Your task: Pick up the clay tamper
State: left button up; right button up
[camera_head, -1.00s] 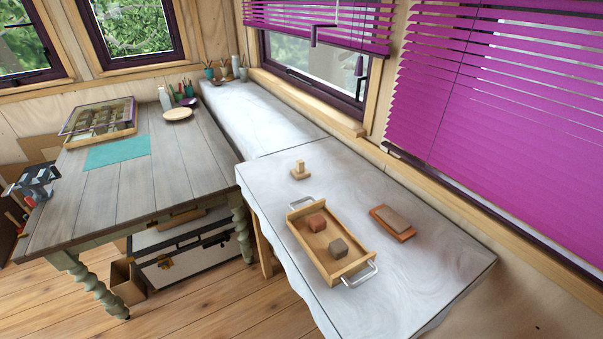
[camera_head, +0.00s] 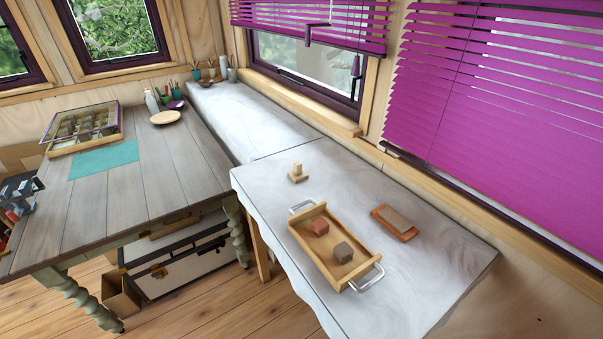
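The clay tamper appears to be the small pale wooden piece (camera_head: 297,173), with a flat base and an upright knob handle. It stands upright on the pale marbled counter (camera_head: 275,215), just beyond the far end of the wooden tray. Nothing touches or covers it. Neither of my grippers shows in the head view.
A wooden tray (camera_head: 308,262) with metal handles holds a reddish block (camera_head: 318,226) and a grey-brown block (camera_head: 343,252). A brick-coloured slab (camera_head: 395,222) lies to its right. The plank table (camera_head: 120,205) stands left, with a grey metal device (camera_head: 18,192) at its edge.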

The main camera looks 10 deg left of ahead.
aim_at(296, 175)
jog(key=i+j+z, duration=0.1)
jog(key=j+z, duration=0.4)
jog(key=j, duration=0.15)
jog(key=j+z, duration=0.5)
jog(key=j, duration=0.15)
jog(key=k+j+z, duration=0.2)
jog(key=j+z, duration=0.3)
jog(key=j, duration=0.15)
